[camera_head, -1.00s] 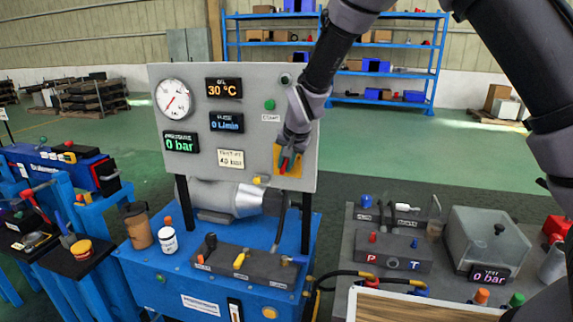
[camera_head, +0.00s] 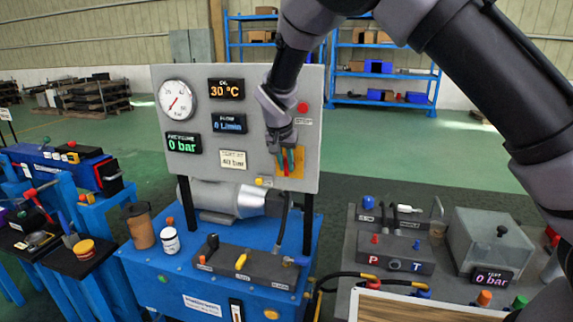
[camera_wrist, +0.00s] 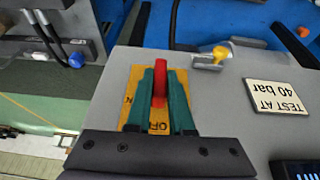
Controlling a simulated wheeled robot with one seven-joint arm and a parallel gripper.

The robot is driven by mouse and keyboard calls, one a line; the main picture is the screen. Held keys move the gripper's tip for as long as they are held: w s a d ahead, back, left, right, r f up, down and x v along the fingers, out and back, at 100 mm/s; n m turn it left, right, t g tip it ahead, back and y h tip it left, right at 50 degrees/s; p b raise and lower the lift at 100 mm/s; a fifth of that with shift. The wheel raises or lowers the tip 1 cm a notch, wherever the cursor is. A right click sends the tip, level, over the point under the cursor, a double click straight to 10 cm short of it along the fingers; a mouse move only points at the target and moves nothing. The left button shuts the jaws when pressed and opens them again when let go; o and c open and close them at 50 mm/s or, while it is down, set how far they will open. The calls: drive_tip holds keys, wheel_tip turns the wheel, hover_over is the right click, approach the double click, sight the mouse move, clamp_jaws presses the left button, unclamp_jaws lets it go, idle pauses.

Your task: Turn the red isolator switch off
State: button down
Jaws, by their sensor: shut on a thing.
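The red isolator switch (camera_wrist: 160,80) is a red handle on a yellow plate (camera_wrist: 131,98), fixed to the grey panel (camera_head: 210,88). My gripper (camera_wrist: 160,92) has its teal fingers on both sides of the red handle and is shut on it. In the wrist view the handle runs roughly up and down the picture, in line with the OFF mark (camera_wrist: 157,127) at the plate's lower edge. The ON mark is at the plate's left edge, partly readable. In the head view my gripper (camera_head: 289,163) is over the yellow plate, and mostly hides the handle.
A red button (camera_head: 303,107) sits on the panel above the switch. A "TEST AT 40 bar" label (camera_head: 232,160) and displays are to its left; pressure reads 0 bar. A yellow-headed part (camera_wrist: 220,53) is near the plate. The blue bench (camera_head: 185,268) stands below.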

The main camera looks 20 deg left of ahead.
drive_tip(key=c, duration=0.8)
unclamp_jaws()
drive_tip(key=v, duration=1)
drive_tip(key=shift+r, duration=0.4)
drive_tip(key=shift+s, duration=0.1)
drive_tip(key=w+d+r+m+y, duration=0.1)
drive_tip(key=d+r, duration=0.3)
drive_tip(key=d, duration=0.5)
drive_tip(key=d+r+m+g+y, duration=0.1)
drive_tip(key=d+r, duration=0.3)
drive_tip(key=d, duration=0.6)
drive_tip(key=w+d+r+m+y, duration=0.1)
drive_tip(key=d+r, duration=0.3)
drive_tip(key=d, duration=0.5)
drive_tip(key=s+d+r+t, duration=0.1)
drive_tip(key=s+d+r, duration=0.1)
drive_tip(key=s+d, duration=0.6)
drive_tip(key=s+d+r+m+t, duration=0.1)
drive_tip(key=s+d+r+t, duration=0.1)
drive_tip(key=s+d, duration=0.7)
drive_tip(key=shift+d+t+h, duration=0.3)
drive_tip(key=shift+d+h, duration=0.1)
drive_tip(key=shift+d, duration=0.25)
